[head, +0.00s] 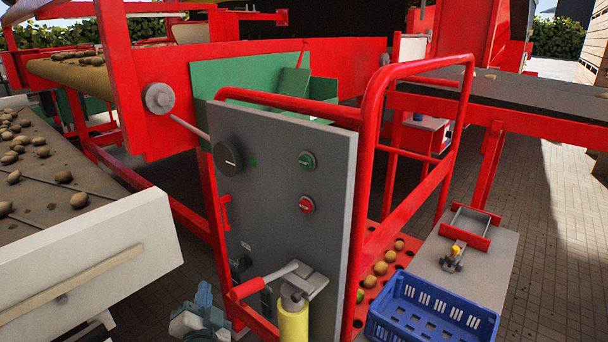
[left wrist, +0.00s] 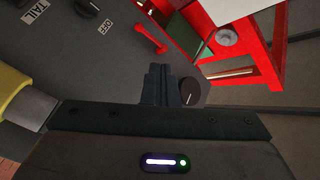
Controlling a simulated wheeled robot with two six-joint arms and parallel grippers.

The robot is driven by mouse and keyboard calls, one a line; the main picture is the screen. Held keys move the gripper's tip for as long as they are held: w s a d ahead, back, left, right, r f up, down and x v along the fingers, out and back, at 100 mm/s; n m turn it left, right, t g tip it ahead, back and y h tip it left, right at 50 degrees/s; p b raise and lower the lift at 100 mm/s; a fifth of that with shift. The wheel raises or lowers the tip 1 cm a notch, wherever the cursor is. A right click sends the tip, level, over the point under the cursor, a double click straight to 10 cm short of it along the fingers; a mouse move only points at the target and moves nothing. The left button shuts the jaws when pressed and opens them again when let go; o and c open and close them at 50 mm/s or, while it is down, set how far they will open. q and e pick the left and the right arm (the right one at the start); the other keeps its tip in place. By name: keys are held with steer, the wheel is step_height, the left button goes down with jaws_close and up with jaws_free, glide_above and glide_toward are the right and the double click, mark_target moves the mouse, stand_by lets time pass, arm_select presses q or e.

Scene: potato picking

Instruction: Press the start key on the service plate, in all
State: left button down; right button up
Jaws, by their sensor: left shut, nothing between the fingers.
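The grey service plate (head: 278,190) stands upright on the red frame. It carries a green key (head: 307,160), which I take for the start key, above a red key marked STOP (head: 306,204). A large black knob (head: 228,158) is at the plate's upper left. My left gripper (head: 204,296) is low, at the plate's left, apart from the green key. In the left wrist view my left gripper (left wrist: 166,85) has its fingers together with nothing between them, before the plate (left wrist: 75,75). The green key does not show there. My right gripper is not in view.
A red-handled lever (head: 247,289) and yellow cylinder (head: 293,322) stick out at the plate's bottom. A red guard rail (head: 372,110) rises behind its right edge. A blue crate (head: 430,310) is at lower right. A potato conveyor (head: 60,180) is at left.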

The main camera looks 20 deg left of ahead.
mark_target(305, 162)
arm_select(q)
step_height(305, 162, up, 8)
steer(key=s+t+y+p, duration=0.1)
steer(key=s, duration=0.1)
steer(key=w+d+r+m+t+h, duration=0.2)
steer(key=d+r+m+t+h, duration=0.2)
steer(key=m, duration=0.7)
steer(key=w+d+r+m+t+h, duration=0.2)
steer(key=d+r+m+t+h, duration=0.2)
steer(key=d+r+m+h, duration=0.4)
step_height(305, 162, up, 4)
steer(key=m+h, duration=0.2)
steer(key=h, duration=0.1)
steer(key=shift+w+d+r+m+t, duration=0.2)
steer(key=shift+w+d+m+t, duration=0.05)
steer(key=shift+w+m+t, duration=0.15)
steer(key=w+d+b, duration=0.3)
steer(key=w, duration=0.5)
steer(key=shift+d, duration=0.3)
steer(key=shift+w+d, duration=0.2)
steer(key=shift+w, duration=0.1)
